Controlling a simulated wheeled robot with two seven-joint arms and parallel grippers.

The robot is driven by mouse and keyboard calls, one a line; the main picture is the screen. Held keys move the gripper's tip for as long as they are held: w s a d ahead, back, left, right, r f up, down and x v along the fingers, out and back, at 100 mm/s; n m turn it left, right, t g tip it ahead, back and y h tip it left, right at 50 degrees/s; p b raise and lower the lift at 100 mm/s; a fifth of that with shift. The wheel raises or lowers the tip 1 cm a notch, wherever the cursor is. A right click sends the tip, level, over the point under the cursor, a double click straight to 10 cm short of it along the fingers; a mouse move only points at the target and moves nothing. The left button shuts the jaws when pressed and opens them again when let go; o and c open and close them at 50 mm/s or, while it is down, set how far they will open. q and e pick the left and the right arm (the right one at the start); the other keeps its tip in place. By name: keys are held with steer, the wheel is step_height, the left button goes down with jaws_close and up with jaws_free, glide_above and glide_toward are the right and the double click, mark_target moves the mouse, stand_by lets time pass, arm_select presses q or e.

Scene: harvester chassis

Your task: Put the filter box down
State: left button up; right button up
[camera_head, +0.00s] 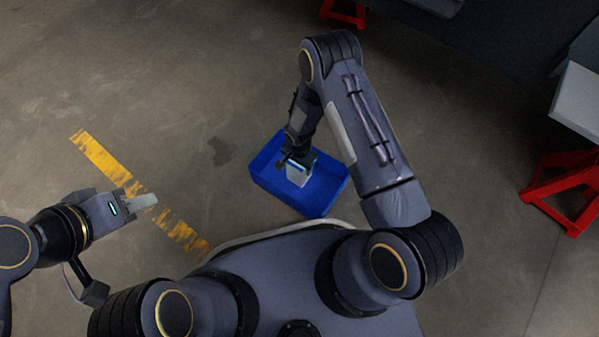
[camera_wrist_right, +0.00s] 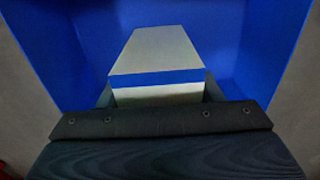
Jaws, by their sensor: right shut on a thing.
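The filter box (camera_head: 297,174) is white with a blue band. My right gripper (camera_head: 296,163) is shut on it, inside the outline of a blue crate (camera_head: 318,203). In the right wrist view the filter box (camera_wrist_right: 156,55) sits between the fingers, with the blue crate walls (camera_wrist_right: 45,40) around it. I cannot tell whether the box touches the crate floor. My left gripper (camera_head: 146,201) is at the left, away from the crate, with no object seen in it. Whether its fingers are apart is unclear.
The crate stands on the concrete floor just in front of my base. A worn yellow line (camera_head: 105,160) runs across the floor at left. Red stands (camera_head: 568,190) are at the right and a red stand (camera_head: 343,13) is at the top. The floor left of the crate is clear.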

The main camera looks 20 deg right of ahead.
step_height(320, 180, down, 4)
steer(key=shift+f+b, duration=0.15)
steer(key=shift+b, duration=0.85)
steer(key=shift+f, duration=0.15)
steer(key=o, duration=1.3)
